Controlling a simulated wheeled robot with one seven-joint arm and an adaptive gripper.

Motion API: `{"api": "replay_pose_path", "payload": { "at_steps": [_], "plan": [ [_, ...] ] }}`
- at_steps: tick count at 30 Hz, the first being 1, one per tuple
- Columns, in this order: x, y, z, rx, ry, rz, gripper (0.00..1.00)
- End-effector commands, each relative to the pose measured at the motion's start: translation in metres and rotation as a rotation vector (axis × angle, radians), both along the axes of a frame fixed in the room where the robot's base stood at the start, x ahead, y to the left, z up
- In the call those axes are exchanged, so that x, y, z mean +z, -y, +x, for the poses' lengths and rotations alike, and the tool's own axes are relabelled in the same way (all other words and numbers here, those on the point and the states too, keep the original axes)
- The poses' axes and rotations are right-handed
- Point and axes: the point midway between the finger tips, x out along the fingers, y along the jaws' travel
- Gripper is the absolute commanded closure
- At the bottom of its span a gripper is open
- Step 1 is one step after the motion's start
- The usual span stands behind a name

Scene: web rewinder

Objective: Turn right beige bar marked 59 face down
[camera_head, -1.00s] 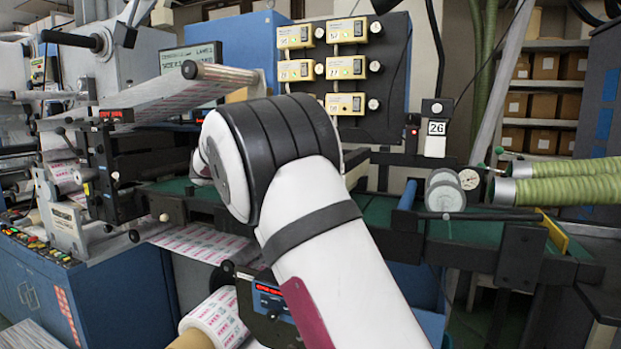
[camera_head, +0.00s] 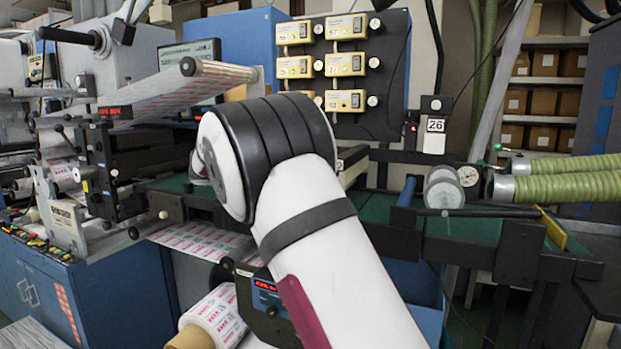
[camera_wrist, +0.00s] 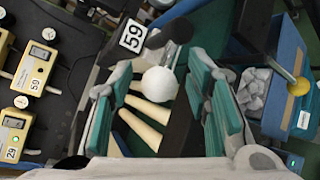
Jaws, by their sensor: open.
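My gripper (camera_wrist: 162,72) is open in the wrist view, with teal-lined fingers at left and right. Several tapered beige bars (camera_wrist: 148,110) lie on a green surface between the fingers; no number is readable on them. A round white knob (camera_wrist: 159,84) also shows between the fingers, and nothing is visibly gripped. A beige panel unit (camera_wrist: 38,70) also carries a 59 label at the left. In the head view my arm hides the gripper and the bars.
A black panel with beige units (camera_head: 345,62) stands behind my arm. A post tagged 26 (camera_head: 435,126) and green hoses (camera_head: 570,185) are at right.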

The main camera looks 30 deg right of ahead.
Motion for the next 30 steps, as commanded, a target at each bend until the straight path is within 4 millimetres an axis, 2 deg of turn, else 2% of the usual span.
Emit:
{"api": "replay_pose_path", "payload": {
  "at_steps": [5,15,21,30],
  "plan": [
    [0.002,-0.012,0.001,0.003,0.002,0.000,0.56],
    [0.015,-0.077,0.001,0.004,0.001,-0.001,0.56],
    [0.021,-0.106,0.000,0.001,0.000,0.000,0.56],
    [0.024,-0.117,-0.001,-0.001,0.000,0.000,0.56]
  ]
}}
